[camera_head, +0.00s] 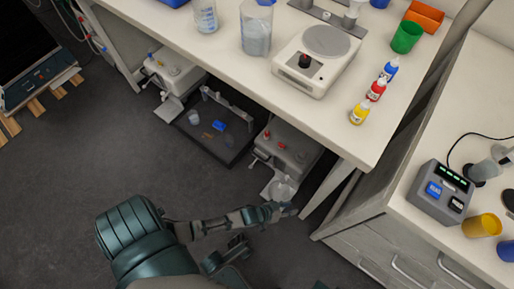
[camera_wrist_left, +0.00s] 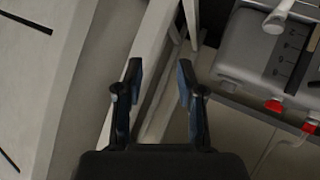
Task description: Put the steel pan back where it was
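A round grey metal disc (camera_head: 326,40), which may be the steel pan, lies flat on the white device (camera_head: 317,66) on the bench. A small pale round piece (camera_head: 283,188) sits on the front of the grey-white unit (camera_head: 287,150) under the bench; I cannot tell if it is a pan. My left gripper (camera_head: 284,211) is low, just in front of that unit, beside the bench leg. In the left wrist view its two fingers (camera_wrist_left: 160,82) are apart with nothing between them.
The white bench (camera_head: 225,55) overhangs the units, and its leg (camera_head: 328,188) stands close to my left gripper. Drawers (camera_head: 375,250) are at the right. A dark tray (camera_head: 225,150) lies under the bench.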

